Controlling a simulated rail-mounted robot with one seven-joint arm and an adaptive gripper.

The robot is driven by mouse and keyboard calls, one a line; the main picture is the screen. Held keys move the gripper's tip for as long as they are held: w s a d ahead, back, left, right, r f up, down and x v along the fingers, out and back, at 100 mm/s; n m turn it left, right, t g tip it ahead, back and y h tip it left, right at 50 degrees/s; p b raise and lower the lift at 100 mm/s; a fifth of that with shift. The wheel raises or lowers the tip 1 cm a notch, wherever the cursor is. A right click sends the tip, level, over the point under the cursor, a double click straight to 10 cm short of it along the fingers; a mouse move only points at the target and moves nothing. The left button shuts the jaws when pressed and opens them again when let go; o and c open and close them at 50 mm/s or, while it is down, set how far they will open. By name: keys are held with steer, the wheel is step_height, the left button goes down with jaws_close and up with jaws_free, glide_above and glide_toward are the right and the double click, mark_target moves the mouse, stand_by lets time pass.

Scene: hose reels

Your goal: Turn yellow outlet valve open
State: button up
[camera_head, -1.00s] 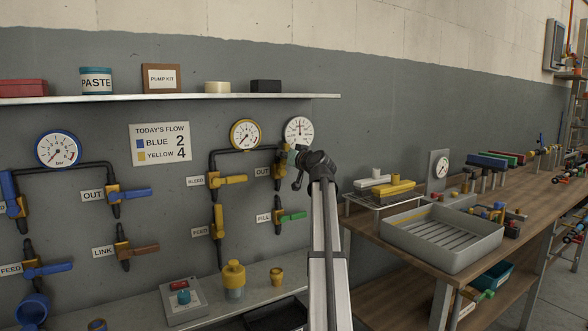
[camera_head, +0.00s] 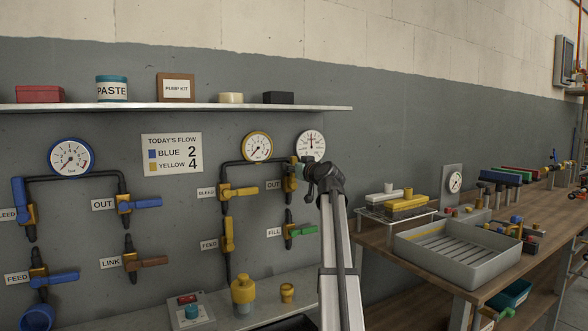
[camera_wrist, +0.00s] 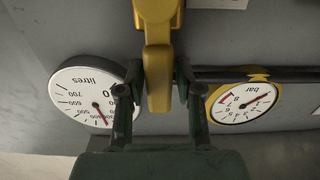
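The yellow outlet valve (camera_head: 291,184) is on the wall beside an OUT label, on the pipe between the yellow-rimmed gauge and the white gauge. Its yellow handle (camera_wrist: 158,78) points up, in line with the vertical pipe. My gripper (camera_head: 302,163) is at this handle and partly hides it in the head view. In the wrist view, the dark green fingers of my gripper (camera_wrist: 159,72) stand on either side of the handle, with narrow gaps seeming to show. Firm contact cannot be made out.
The yellow-rimmed gauge (camera_head: 257,147) and the white litres gauge (camera_head: 311,143) flank the valve closely. Below are the FILL valve with a green handle (camera_head: 302,231) and the yellow FEED valve (camera_head: 228,235). A shelf (camera_head: 180,107) runs above. A workbench with a grey tray (camera_head: 458,259) stands right.

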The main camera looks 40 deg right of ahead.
steer(key=shift+s, duration=0.1)
steer(key=v, duration=1.2)
stand_by(0.4)
